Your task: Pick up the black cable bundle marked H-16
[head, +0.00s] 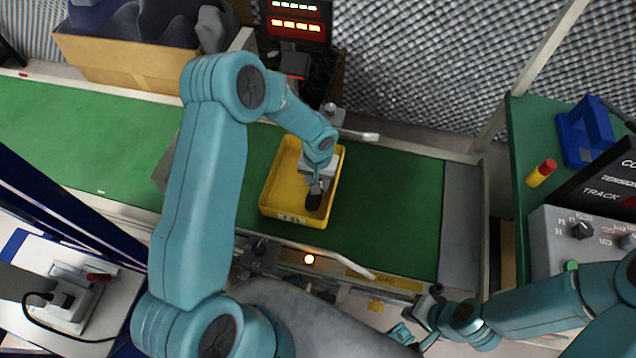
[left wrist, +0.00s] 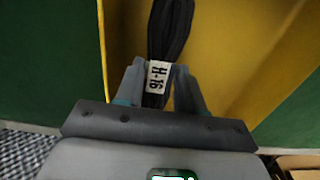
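The black cable bundle (left wrist: 172,30) with a white tag reading H-16 (left wrist: 158,76) lies in the yellow bin. In the head view its dark end (head: 313,202) shows beside my gripper, the rest hidden by it. My left gripper (head: 316,183) reaches down inside the bin; in the left wrist view its fingers (left wrist: 158,78) close on both sides of the bundle at the tag. The yellow bin (head: 268,190) sits on the green conveyor. My right gripper (head: 410,335) is at the lower right, outside the conveyor, with its fingers apart and nothing visible between them.
The green conveyor belt (head: 400,215) is clear right of the bin. Metal rails (head: 350,266) edge it. A cardboard box (head: 120,65) of dark foam stands behind. At right, a green table (head: 522,140) holds a blue holder (head: 585,135), a red-yellow cylinder (head: 541,173) and a control box (head: 560,245).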

